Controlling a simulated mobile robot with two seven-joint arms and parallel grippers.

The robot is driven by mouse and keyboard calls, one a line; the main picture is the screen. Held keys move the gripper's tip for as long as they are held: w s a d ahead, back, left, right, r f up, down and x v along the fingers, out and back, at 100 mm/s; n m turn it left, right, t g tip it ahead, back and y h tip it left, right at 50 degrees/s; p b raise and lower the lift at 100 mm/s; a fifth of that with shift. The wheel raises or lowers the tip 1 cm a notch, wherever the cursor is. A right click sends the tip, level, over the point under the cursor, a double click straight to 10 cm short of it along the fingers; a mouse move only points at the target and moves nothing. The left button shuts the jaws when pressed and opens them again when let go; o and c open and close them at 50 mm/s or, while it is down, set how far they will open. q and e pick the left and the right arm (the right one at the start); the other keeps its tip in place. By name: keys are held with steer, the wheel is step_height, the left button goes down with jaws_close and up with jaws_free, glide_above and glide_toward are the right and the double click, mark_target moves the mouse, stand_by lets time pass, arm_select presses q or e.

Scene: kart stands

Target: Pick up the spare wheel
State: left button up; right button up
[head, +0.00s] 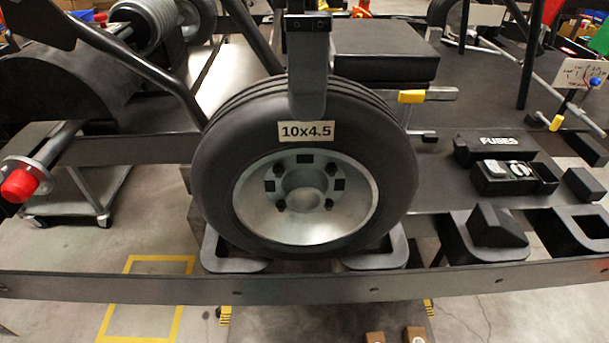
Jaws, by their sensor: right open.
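The spare wheel (228,172) stands upright in the middle of the head view, with a black tyre, a silver rim and a label reading "10x4.5". It rests between two grey cradle loops (232,264) on the kart stand. A grey upright bracket (308,85) comes down in front of the tyre's top and partly hides it. My left gripper is not in view.
A dark front rail (480,283) runs across below the wheel. To the right are a "FUSES" box (497,144), a small open tray (515,177) and dark holders. A yellow-handled lever (411,97) is close beside the tyre. A red-capped axle (19,186) sticks out at left.

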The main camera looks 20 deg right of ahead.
step_height(320, 180, down, 6)
steer(key=shift+w+r, duration=0.15)
steer(key=shift+c, duration=0.2)
steer(key=c, duration=1.6)
steer(key=shift+r, duration=0.2)
steer(key=shift+c, duration=0.3)
